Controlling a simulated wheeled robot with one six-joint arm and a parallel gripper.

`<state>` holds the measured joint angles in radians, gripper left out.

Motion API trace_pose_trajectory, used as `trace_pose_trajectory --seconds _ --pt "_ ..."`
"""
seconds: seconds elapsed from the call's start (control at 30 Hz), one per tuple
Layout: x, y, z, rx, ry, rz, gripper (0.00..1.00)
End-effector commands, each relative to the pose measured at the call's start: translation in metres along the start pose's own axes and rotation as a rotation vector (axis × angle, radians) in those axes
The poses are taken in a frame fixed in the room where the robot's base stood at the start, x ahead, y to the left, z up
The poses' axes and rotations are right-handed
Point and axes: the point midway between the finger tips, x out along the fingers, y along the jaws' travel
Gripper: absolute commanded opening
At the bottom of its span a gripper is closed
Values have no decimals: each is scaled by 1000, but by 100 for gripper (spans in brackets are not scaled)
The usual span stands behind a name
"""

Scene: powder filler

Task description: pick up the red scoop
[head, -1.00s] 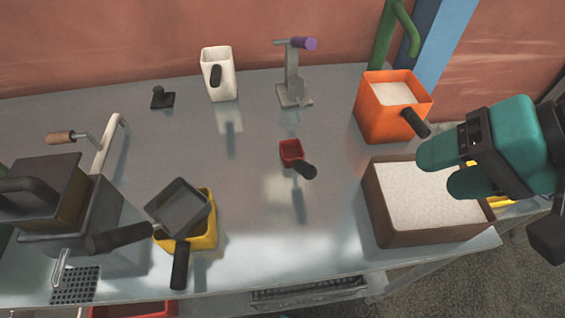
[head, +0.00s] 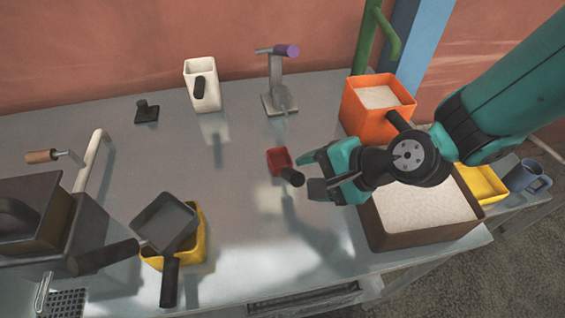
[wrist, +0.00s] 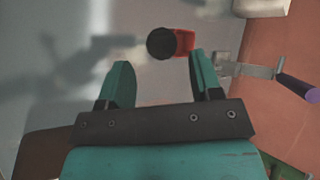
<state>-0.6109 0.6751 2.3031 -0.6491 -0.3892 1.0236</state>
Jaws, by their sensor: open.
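The red scoop (head: 280,160) rests on the grey table near its middle, its short black handle (head: 292,176) pointing toward the front right. In the wrist view the red scoop (wrist: 185,43) shows just beyond the fingertips, with its round black handle end (wrist: 161,44) facing the camera. My gripper (head: 308,173) is open and empty, just right of the scoop's handle in the head view. In the wrist view my gripper (wrist: 158,72) has its two teal fingers spread, with the handle end ahead of the gap. I see no contact.
A brown bin of white powder (head: 375,222) and an orange container (head: 352,110) stand right of the scoop. A metal stand with a purple knob (head: 280,85) and a white container (head: 202,90) are behind. A yellow container (head: 190,250) stands front left. The table left of the scoop is clear.

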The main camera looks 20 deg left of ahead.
Motion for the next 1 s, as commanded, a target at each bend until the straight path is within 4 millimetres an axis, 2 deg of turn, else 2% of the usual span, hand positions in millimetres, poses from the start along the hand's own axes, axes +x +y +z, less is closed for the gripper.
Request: trace_pose_trajectory --seconds 0.17,0.43,0.7,0.77,0.93,1.0 --pt "13 -4 1 0 -1 2 59" --pt "50 -6 0 -1 -1 2 59" --pt "54 -6 0 0 0 0 59" --pt "54 -6 0 0 0 0 48" --pt "54 -6 0 0 0 0 8" --pt "54 -6 0 -1 0 -1 7"
